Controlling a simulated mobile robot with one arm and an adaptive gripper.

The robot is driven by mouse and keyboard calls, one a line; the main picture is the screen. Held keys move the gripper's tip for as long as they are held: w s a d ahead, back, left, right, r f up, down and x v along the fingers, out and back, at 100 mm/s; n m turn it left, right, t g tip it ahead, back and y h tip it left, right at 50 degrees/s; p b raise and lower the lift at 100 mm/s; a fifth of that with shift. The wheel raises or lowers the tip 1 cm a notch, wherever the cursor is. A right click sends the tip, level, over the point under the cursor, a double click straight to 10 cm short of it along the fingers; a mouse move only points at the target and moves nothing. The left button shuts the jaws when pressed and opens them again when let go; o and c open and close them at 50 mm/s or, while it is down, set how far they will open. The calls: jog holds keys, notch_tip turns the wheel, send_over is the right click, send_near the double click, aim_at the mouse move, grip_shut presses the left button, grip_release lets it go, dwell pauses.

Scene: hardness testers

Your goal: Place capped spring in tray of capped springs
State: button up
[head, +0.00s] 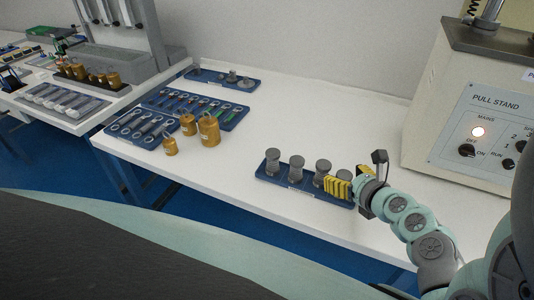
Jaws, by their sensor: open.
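A blue tray (265,176) near the table's front edge holds several grey capped springs in a row. The leftmost capped spring (272,161) and its neighbours (296,168) and (323,171) stand upright. The rightmost capped spring (344,174) shows only its top behind my gripper. My gripper (338,188) has yellow ribbed fingers, is open, and is at the tray's right end, right by that spring. The fingers hide its lower part, so I cannot tell whether they touch it.
A pull stand machine (480,125) stands at the right. Brass weights (209,130) and blue trays of hooks and small parts (160,122) lie to the left. Another blue tray (210,78) is at the back. The white table (320,110) is clear in the middle.

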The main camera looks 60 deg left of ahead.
jog(key=v, duration=1.1)
jog(key=shift+b, duration=0.4)
